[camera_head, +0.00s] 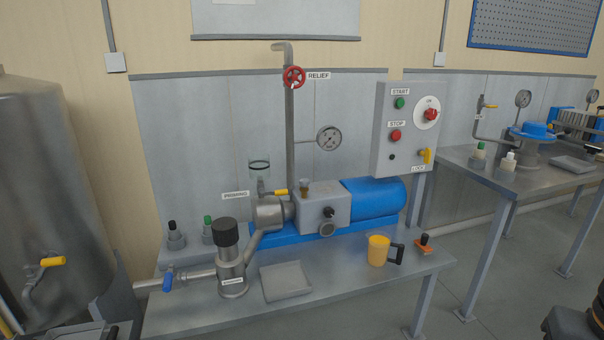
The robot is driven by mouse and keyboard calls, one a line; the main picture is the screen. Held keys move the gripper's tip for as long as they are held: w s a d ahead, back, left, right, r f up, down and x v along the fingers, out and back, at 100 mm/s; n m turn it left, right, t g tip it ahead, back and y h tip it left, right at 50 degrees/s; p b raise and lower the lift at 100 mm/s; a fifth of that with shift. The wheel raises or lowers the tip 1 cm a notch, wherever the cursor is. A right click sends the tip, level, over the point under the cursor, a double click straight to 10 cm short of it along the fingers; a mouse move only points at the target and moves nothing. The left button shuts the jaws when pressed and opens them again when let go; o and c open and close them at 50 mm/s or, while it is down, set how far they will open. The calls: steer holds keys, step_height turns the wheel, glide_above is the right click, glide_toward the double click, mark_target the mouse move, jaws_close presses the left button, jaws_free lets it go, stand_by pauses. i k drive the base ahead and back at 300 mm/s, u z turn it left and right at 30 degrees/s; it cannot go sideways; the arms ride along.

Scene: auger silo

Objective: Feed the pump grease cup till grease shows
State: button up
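The pump (268,212) stands on a blue base on the steel bench, with a grey block (322,207) between it and a blue motor (372,198). A small brass cup (305,187), which looks like the grease cup, sits upright on top of the grey block. A dark round knob (329,212) and a round grey opening (326,229) are on the block's front. I cannot make out any grease at this size. My gripper is not in view.
A yellow mug (378,251) and an orange-based tool (425,245) stand on the bench's right front. A flat grey tray (286,281) lies at its front middle. The control box (408,130) hangs above right. A red relief wheel (294,77) is above the pump.

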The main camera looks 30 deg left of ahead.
mark_target(304, 182)
steer(key=u, duration=0.4)
steer(key=i, duration=0.65)
steer(key=u, duration=0.6)
steer(key=i, duration=0.55)
